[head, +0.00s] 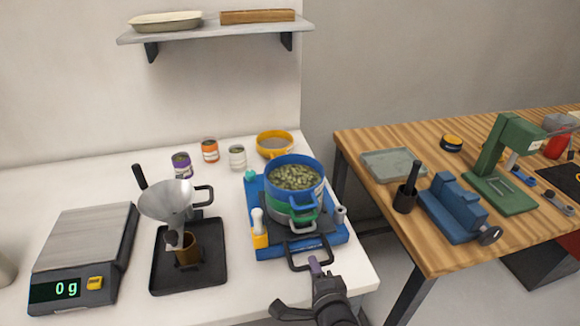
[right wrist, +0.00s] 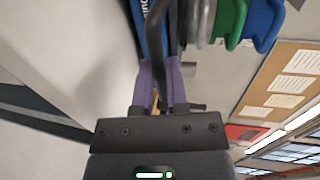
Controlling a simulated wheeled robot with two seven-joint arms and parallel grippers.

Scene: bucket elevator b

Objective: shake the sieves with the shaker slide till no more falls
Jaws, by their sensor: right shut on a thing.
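The sieve stack stands upright on the shaker slide (head: 325,240), which has a blue base and a dark carriage. The top blue sieve (head: 291,166) holds many green-brown pieces. Below it are a green sieve (head: 304,217) and a grey pan (head: 281,207). Their rims also show in the right wrist view: blue (right wrist: 264,25), green (right wrist: 230,20), grey (right wrist: 204,22). My right gripper (head: 316,266) is shut on the black slide handle (head: 292,264) at the front. Its purple fingers (right wrist: 160,85) flank the bar. The insides of the lower sieves are hidden. My left gripper is out of view.
Left of the shaker, a funnel (head: 168,201) stands over a brown cup (head: 187,252) on a black tray (head: 161,284). A scale (head: 87,250) reads 0 g. Several jars and a yellow sieve (head: 274,146) stand behind. A wooden table (head: 440,245) with tools is to the right, across a gap.

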